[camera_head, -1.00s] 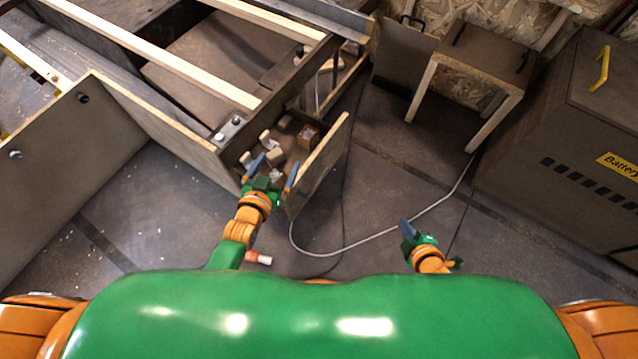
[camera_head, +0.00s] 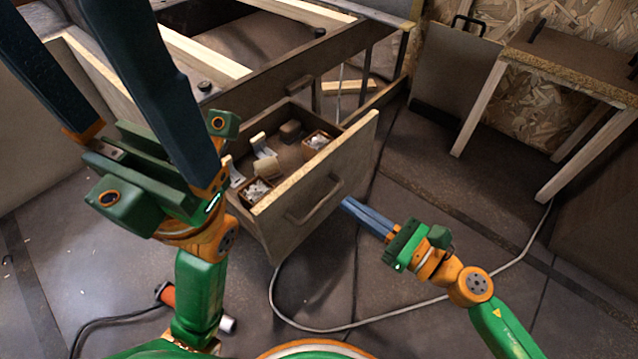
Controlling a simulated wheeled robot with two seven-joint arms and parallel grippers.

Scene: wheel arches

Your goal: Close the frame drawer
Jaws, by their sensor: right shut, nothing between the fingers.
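The frame drawer (camera_head: 318,196) stands pulled out from the wooden frame (camera_head: 280,85), with small boxes and blocks inside. Its front has a dark handle (camera_head: 314,201). My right gripper (camera_head: 345,204) is shut and empty, its blue fingertips close to the right end of the drawer front, beside the handle; I cannot tell whether they touch. My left gripper (camera_head: 95,60) is raised close to the camera at the left, its two long blue fingers spread apart with nothing between them. It hides part of the frame and the floor.
A cable (camera_head: 420,303) runs across the floor below the drawer. An orange-and-white tool (camera_head: 168,294) lies on the floor at the lower left. A small wooden table (camera_head: 560,68) and a leaning panel (camera_head: 455,70) stand at the back right. Floor right of the drawer is mostly clear.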

